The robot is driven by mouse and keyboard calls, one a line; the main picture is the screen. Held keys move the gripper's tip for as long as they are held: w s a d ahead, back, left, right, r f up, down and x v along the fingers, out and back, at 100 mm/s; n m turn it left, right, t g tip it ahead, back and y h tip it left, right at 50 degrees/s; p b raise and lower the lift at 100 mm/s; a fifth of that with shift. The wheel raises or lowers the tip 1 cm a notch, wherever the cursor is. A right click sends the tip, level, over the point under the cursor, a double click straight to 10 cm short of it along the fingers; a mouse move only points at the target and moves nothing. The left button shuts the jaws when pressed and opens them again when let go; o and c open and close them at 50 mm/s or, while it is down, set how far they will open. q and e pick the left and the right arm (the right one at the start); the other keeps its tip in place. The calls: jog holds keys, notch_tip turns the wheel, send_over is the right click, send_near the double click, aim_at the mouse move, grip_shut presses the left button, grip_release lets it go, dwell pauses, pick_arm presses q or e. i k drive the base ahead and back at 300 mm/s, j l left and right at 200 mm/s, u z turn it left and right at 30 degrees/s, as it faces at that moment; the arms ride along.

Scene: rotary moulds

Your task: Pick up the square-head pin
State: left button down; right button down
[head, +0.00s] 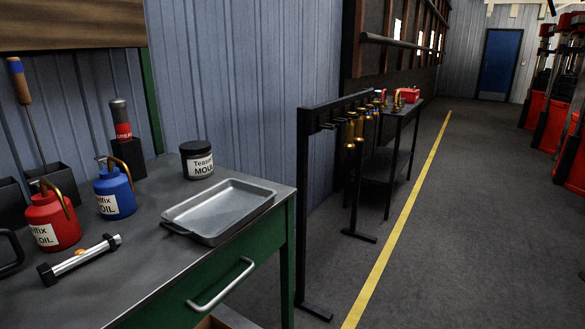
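I cannot make out a square-head pin for certain. A silver rod (85,258) with a black blocky end and an orange mark lies on the workbench (150,235) at the lower left. Several brass-coloured and dark pin-like pieces (351,130) hang from a black rack (304,200) in the middle; their heads are too small to tell apart. The metal tray (219,210) on the bench looks empty. Neither of my grippers is in view.
A red oil can (52,222), a blue oil can (114,194) and a black jar (197,160) stand on the bench. A small dark table (402,125) with a red item stands behind the rack. Floor right of the yellow line (398,222) is clear, up to red machines (570,160).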

aim_at(49, 274)
jog(key=u, duration=1.3)
